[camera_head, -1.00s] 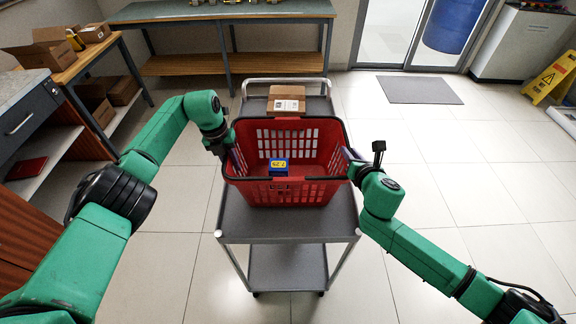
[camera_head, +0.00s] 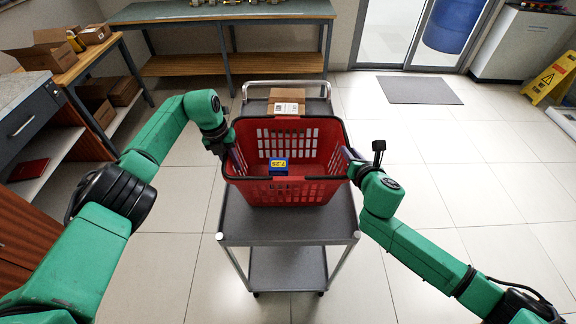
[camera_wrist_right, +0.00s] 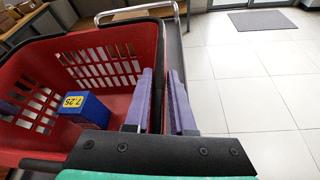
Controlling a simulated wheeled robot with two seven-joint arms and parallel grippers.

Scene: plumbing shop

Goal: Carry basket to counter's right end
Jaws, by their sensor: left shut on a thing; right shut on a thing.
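A red basket (camera_head: 310,192) with a dark rim sits on or just above the grey top of a cart, in the middle of the head view. A small blue box with a yellow label (camera_head: 278,166) lies inside it. My left gripper (camera_head: 232,157) is shut on the basket's left side. My right gripper (camera_head: 350,158) is shut on the right side; in the right wrist view its purple fingers (camera_wrist_right: 160,105) straddle the basket's dark right rim. The basket (camera_wrist_right: 100,62) and blue box (camera_wrist_right: 85,110) also show there. I cannot tell whether the basket's bottom touches the cart.
The grey cart (camera_head: 285,228) stands on a tiled floor, with a cardboard box (camera_head: 287,97) behind the basket. A long workbench (camera_head: 220,12) is at the back. A grey counter (camera_head: 20,95) is at left. A yellow wet-floor sign (camera_head: 550,80) stands far right. Floor at right is clear.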

